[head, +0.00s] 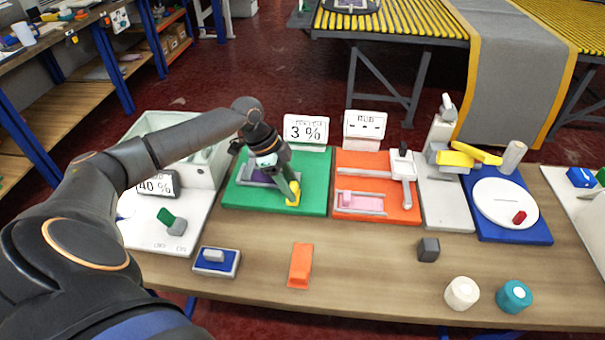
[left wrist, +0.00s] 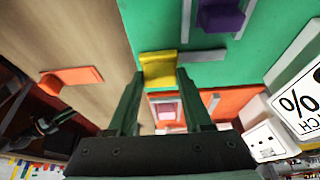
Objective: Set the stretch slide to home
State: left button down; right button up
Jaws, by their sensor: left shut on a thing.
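The green board (head: 315,165) bears a display (head: 305,130) reading 3 %, its small heading hard to read. A yellow block (head: 293,195), which I take for the stretch slide's handle, stands near the board's front edge. A purple block (head: 257,176) lies behind and left of it, partly hidden by my arm. My left gripper (head: 284,182) reaches down onto the yellow block and is shut on it. In the left wrist view the yellow block (left wrist: 158,68) sits between the fingertips, by a grey rail; the purple block (left wrist: 221,15) is farther off. My right gripper is not in view.
An orange board (head: 380,165) with a pink block in a rail adjoins on the right. A white board with a 40 % display (head: 157,183) is on the left. An orange block (head: 300,265) and a blue tray (head: 216,262) lie in front.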

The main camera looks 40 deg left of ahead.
pick_arm(q)
jog(key=shift+s+a, duration=0.1)
jog(key=shift+a, duration=0.05)
jog(key=shift+c, duration=1.6)
grip_release()
jog(key=v, duration=1.2)
jog(key=shift+r, duration=0.25)
jog(key=shift+s+a, duration=0.1)
